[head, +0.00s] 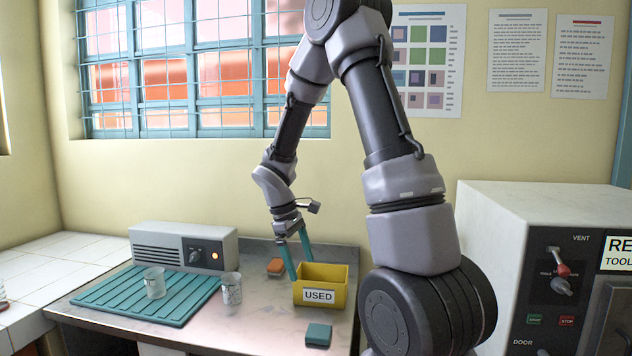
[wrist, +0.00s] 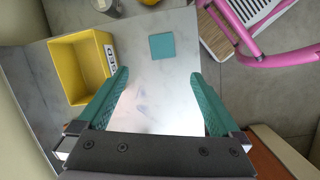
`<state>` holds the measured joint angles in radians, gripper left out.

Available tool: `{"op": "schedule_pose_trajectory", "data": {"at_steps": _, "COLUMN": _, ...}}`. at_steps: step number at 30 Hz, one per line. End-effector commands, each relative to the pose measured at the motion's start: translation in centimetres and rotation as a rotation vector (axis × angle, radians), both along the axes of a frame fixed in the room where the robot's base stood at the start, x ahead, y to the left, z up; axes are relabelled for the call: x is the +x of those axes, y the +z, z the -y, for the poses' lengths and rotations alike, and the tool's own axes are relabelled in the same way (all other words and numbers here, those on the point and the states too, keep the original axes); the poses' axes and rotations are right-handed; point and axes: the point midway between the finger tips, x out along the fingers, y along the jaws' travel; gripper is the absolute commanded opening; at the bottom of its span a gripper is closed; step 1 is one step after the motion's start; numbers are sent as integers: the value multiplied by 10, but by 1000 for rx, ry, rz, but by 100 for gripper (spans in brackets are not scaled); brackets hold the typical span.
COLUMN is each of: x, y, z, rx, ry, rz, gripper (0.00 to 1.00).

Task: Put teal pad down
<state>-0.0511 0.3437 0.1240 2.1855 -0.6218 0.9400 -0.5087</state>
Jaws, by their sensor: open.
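The teal pad (head: 318,334) is a small flat square lying on the grey table near its front edge, in front of the yellow bin (head: 339,293) marked USED. In the wrist view the teal pad (wrist: 162,46) lies flat, beyond the fingertips and apart from them. My gripper (head: 303,268) has teal fingers pointing down by the left and back side of the bin in the head view. In the wrist view my gripper (wrist: 160,76) is open, with only bare table between the fingers.
An orange item (head: 275,267) lies behind the bin to the left. A glass beaker (head: 232,289) and another on a teal ribbed mat (head: 118,297) stand further left, by a grey control box (head: 165,246). A large incubator (head: 560,270) stands right. Bare table surrounds the pad.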

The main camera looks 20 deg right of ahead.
Motion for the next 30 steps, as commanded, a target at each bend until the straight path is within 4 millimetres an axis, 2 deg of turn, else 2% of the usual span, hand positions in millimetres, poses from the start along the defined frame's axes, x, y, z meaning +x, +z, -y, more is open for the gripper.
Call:
{"op": "schedule_pose_trajectory", "data": {"at_steps": 1, "x": -4, "y": 20, "z": 1, "rx": 13, "ry": -51, "rz": 46, "gripper": 100}}
{"op": "schedule_pose_trajectory", "data": {"at_steps": 6, "x": -21, "y": 74, "z": 0, "rx": 71, "ry": -234, "rz": 181, "gripper": 100}}
{"op": "schedule_pose_trajectory", "data": {"at_steps": 15, "x": -65, "y": 155, "z": -4, "rx": 226, "ry": -543, "rz": 401, "gripper": 100}}
{"op": "schedule_pose_trajectory", "data": {"at_steps": 24, "x": -118, "y": 216, "z": -14, "rx": 446, "ry": -824, "rz": 586, "gripper": 100}}
{"op": "schedule_pose_trajectory", "data": {"at_steps": 30, "x": -147, "y": 240, "z": -20, "rx": 587, "ry": -959, "rz": 662, "gripper": 100}}
